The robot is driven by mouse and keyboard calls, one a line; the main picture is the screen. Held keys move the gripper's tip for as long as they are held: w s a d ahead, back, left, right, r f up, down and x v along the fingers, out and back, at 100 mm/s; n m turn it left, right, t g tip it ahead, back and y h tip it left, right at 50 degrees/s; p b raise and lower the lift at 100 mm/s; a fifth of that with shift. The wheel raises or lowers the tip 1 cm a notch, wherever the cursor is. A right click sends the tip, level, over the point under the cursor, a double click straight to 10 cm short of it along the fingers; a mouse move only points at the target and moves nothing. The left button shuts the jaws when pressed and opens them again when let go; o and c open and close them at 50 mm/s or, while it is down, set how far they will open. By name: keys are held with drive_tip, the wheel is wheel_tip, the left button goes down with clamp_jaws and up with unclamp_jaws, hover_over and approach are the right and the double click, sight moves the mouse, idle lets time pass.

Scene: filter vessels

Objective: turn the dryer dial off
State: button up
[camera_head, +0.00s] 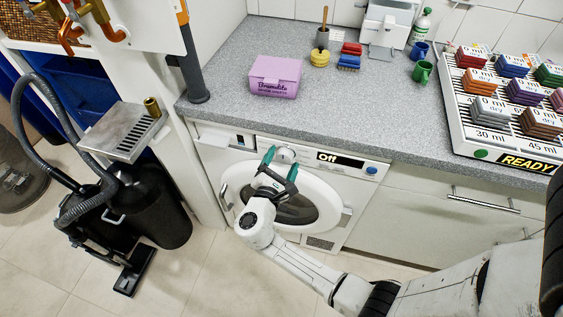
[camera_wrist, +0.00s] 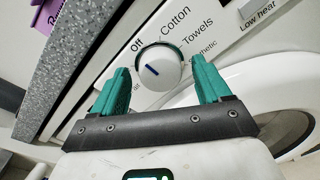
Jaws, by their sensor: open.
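The dryer (camera_head: 218,172) stands under the grey counter, and its display (camera_head: 341,159) reads "Off". Its white round dial (camera_wrist: 159,66) has a short blue mark slanting toward the upper left, on the side of the "Off" label (camera_wrist: 137,44). "Cotton", "Towels" and partly hidden labels lie around it. The dial also shows in the head view (camera_head: 286,155). My gripper (camera_head: 281,163) is open in front of the dial. In the wrist view, its green fingers stand on either side of the dial, seemingly apart from it.
The round dryer door (camera_head: 322,206) is shut below the dial. The counter edge runs just above the panel. A blue button (camera_head: 371,170) sits at the panel's right. A pink box (camera_head: 275,76) stands on the counter. A black vacuum (camera_head: 150,205) stands on the floor at left.

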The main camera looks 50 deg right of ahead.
drive_tip(key=v, duration=1)
drive_tip(key=shift+s+a+b, duration=0.2)
drive_tip(key=shift+a+b, duration=0.15)
drive_tip(key=shift+b, duration=0.1)
drive_tip(key=shift+f, duration=0.1)
drive_tip(key=s+d+f+m+g+y, duration=0.2)
drive_tip(key=s+d+m+g+y, duration=0.1)
drive_tip(key=s+m+y, duration=0.15)
drive_tip(key=s+d+f+m+g+y, duration=0.2)
drive_tip(key=s+f+m+y, duration=0.1)
drive_tip(key=s+m, duration=0.25)
drive_tip(key=s+a+r+m+t+y, duration=0.1)
drive_tip(key=s+a+m+y, duration=0.4)
drive_tip(key=s+a+y, duration=0.2)
drive_tip(key=shift+a+r+y, duration=0.3)
drive_tip(key=shift+a+y, duration=0.1)
drive_tip(key=shift+y, duration=0.55)
